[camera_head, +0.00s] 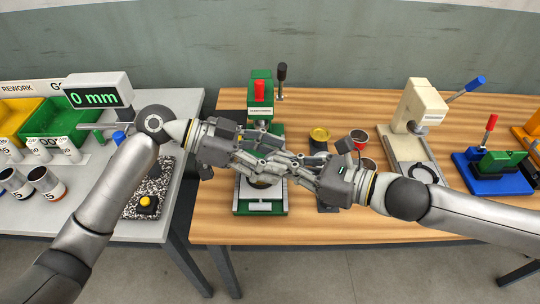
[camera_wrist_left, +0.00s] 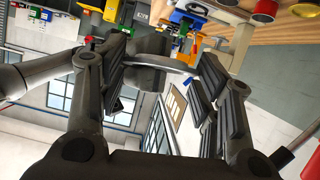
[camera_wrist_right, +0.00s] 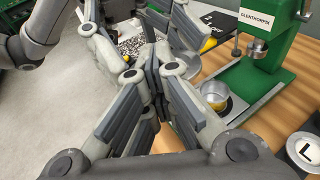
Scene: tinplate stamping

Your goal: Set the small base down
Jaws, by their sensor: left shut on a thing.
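My left gripper (camera_head: 272,160) is in front of the green press (camera_head: 259,88), above its base. In the left wrist view, its fingers (camera_wrist_left: 165,75) close on a grey round piece (camera_wrist_left: 147,76), seemingly the small base. That piece is hidden behind the fingers in the head view. My right gripper (camera_head: 300,168) comes in from the right, with its fingertips close beside the left ones. In the right wrist view, its fingers (camera_wrist_right: 150,68) meet, with nothing visible between them. A small metal tin (camera_wrist_right: 214,95) sits on the press's plate.
A yellow-topped round piece (camera_head: 320,134) and red tins (camera_head: 359,137) stand right of the press. A cream press (camera_head: 418,108) and a blue-based press (camera_head: 490,172) stand farther right. A grey table (camera_head: 95,215) with a display (camera_head: 95,98) is at left. The wooden table's front (camera_head: 350,222) is clear.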

